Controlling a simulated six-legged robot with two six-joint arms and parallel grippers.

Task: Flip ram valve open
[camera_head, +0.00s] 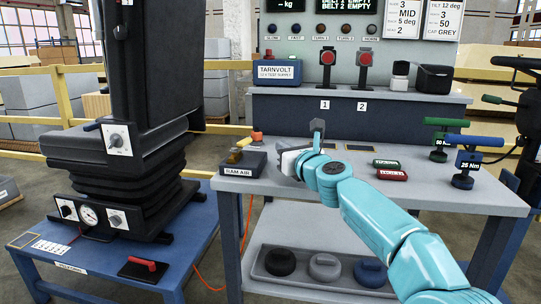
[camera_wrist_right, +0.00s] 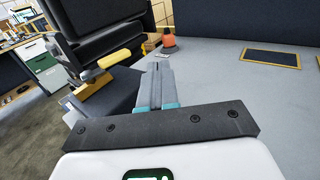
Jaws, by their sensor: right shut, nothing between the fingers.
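The ram valve is a dark box labelled RAM AIR (camera_head: 243,164) near the left front edge of the grey bench. Its yellow lever (camera_head: 243,143) sits on top; in the right wrist view the lever (camera_wrist_right: 120,58) slants over a brass-coloured body (camera_wrist_right: 95,97). My right gripper (camera_head: 283,156) is just right of the valve box, low over the bench. In the right wrist view its fingers (camera_wrist_right: 157,72) are together and empty, with the lever to their left, apart from it. My left gripper is out of view.
An orange object (camera_head: 257,137) stands behind the valve. A black seat on bellows (camera_head: 119,165) stands on a blue trolley (camera_head: 105,276) at left. Torque tools (camera_head: 465,165) stand at the bench's right. The bench (camera_head: 262,190) has free room around my arm.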

